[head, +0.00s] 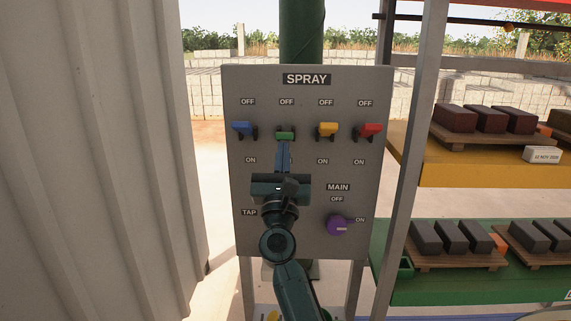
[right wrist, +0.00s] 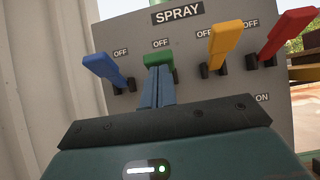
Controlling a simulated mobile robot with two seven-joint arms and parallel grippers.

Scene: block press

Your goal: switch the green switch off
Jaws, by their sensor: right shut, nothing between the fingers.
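The green switch (head: 285,135) is second from the left in the row on the grey SPRAY panel (head: 300,220), with OFF printed above it. In the right wrist view the green switch (right wrist: 159,61) shows just beyond my fingertips. My right gripper (head: 283,146) is shut and empty, its fingers pointing up at the green switch's lower side. In the right wrist view its closed fingers (right wrist: 157,80) overlap the switch's lower part, so I cannot tell if they touch. My left gripper is not in view.
A blue switch (head: 242,128) is left of the green one; yellow (head: 327,129) and red (head: 368,130) switches are to the right. Corrugated wall (head: 100,150) at left; brick shelves (head: 450,175) at right.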

